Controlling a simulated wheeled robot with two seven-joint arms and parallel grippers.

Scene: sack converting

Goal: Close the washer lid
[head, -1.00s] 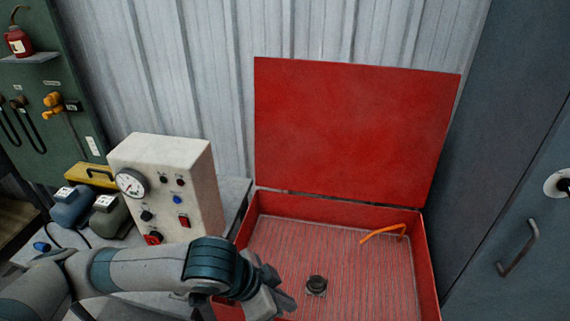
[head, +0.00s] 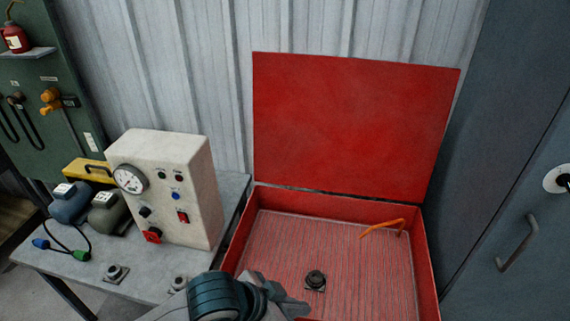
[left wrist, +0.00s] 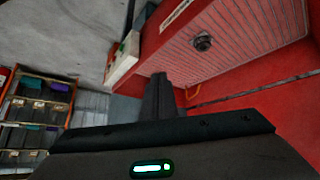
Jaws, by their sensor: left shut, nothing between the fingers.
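The red washer stands right of the table, its lid (head: 350,125) raised upright at the back, hinged along the rear edge of the open red basin (head: 335,200). Inside the basin are a ribbed floor, an orange bent spout (head: 382,228) and a small dark round fitting (head: 315,281). My left gripper (head: 298,306) is at the lower middle of the head view, over the near left part of the basin, apart from the lid. Its fingers (left wrist: 162,95) are shut and empty in the left wrist view, where the basin floor (left wrist: 235,45) also shows. My right gripper is not seen.
A cream gauge box (head: 170,190) stands on the grey table (head: 70,262) to the left, with blue and dark green motor-like units beside it. A grey cabinet (head: 520,200) stands close on the right. A corrugated wall is behind the lid.

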